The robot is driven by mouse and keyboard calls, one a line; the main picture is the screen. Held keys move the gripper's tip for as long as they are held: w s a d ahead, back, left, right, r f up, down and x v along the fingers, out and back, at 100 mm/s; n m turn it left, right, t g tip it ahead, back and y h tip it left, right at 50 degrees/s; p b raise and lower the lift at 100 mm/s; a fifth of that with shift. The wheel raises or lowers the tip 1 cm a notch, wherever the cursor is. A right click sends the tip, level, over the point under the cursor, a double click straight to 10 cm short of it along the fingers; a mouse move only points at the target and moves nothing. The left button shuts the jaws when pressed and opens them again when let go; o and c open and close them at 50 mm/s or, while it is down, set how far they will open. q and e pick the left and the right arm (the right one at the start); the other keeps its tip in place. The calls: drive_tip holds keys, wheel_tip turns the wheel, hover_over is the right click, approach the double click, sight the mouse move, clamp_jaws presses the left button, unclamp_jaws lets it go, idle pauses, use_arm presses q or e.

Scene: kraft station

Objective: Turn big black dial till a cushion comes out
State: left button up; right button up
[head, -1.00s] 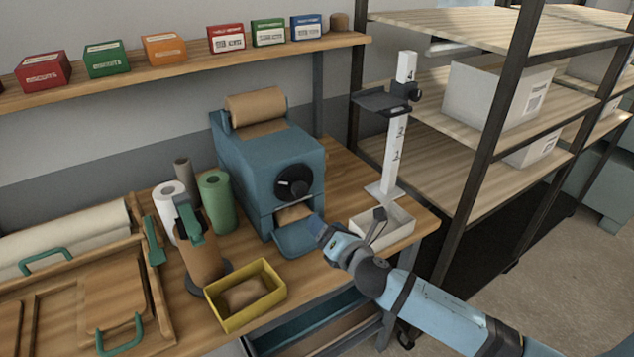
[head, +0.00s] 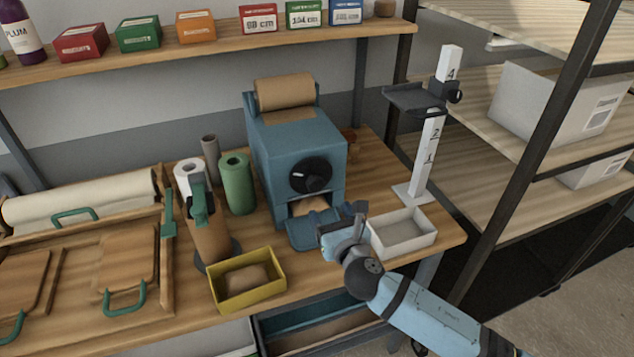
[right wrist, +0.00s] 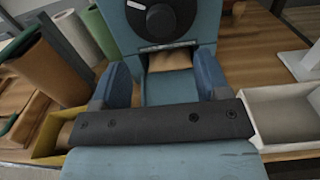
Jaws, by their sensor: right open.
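The big black dial (head: 310,175) is on the front of the blue machine (head: 292,140), and its lower part shows at the top of the right wrist view (right wrist: 162,20). A brown paper roll (head: 285,92) sits on top of the machine. Brown paper (head: 312,206) shows in the opening below the dial, above a blue tray (head: 314,230). My right gripper (head: 343,218) is just in front of the tray, below the dial and apart from it. In the right wrist view its two blue fingers (right wrist: 160,85) are spread with nothing between them. My left gripper is out of view.
A yellow box (head: 230,303) holding a brown cushion (head: 246,278) stands front left of the machine. An empty white box (head: 430,239) is to the right. A white height post (head: 430,150), a green roll (head: 237,185) and a brown roll (head: 208,240) stand nearby.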

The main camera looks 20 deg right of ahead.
sight(317, 187)
drive_tip(key=w+p, duration=0.1)
drive_tip(key=w, duration=1)
drive_tip(key=shift+a, duration=0.15)
drive_tip(key=c, duration=0.9)
